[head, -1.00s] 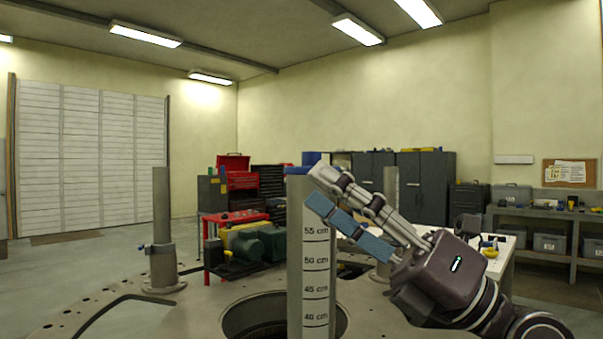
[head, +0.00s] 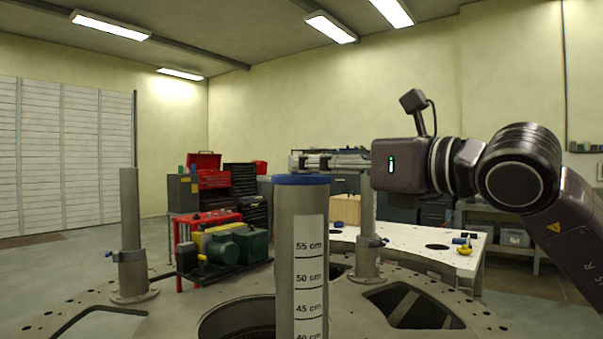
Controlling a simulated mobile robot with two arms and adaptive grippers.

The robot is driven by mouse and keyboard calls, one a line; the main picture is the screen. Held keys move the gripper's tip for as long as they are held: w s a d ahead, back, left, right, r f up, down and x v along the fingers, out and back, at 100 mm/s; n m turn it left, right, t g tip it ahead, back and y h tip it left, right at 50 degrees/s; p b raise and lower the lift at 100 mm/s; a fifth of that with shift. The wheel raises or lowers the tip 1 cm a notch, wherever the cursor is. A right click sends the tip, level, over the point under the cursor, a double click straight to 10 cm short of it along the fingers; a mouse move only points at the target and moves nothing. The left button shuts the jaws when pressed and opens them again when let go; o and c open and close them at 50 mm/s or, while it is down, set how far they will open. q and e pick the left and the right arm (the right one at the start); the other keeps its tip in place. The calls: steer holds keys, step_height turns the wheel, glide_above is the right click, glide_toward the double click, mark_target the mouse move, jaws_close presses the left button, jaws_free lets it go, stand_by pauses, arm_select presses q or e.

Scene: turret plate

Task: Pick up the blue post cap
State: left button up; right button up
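The blue post cap (head: 301,180) sits on top of the upright grey post (head: 287,240) with the centimetre scale, in the middle of the head view. My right gripper (head: 296,163) comes in from the right with its fingers level and pointing left. The fingers show just above the cap's top edge, over or behind it. I cannot tell whether they touch it. They are seen edge-on, so the gap between them is hidden. The cap is still seated on the post. My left gripper is not in view.
The post rises by a round opening (head: 235,318) in a large metal plate (head: 180,318). Two thinner posts stand at the left (head: 131,235) and behind right (head: 366,230). A red cart (head: 205,219) with machinery and a white table (head: 440,250) stand beyond.

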mark_target(304, 175)
steer(key=p+x, duration=0.2)
steer(key=x, duration=0.2)
steer(key=shift+w+d, duration=0.15)
steer(key=shift+d, duration=0.05)
steer(key=shift+w+a+f, duration=0.2)
steer(key=shift+w+a, duration=0.1)
steer(key=shift+s+d, duration=0.15)
steer(key=shift+s, duration=0.05)
steer(key=shift+c, duration=1.6)
jaws_close()
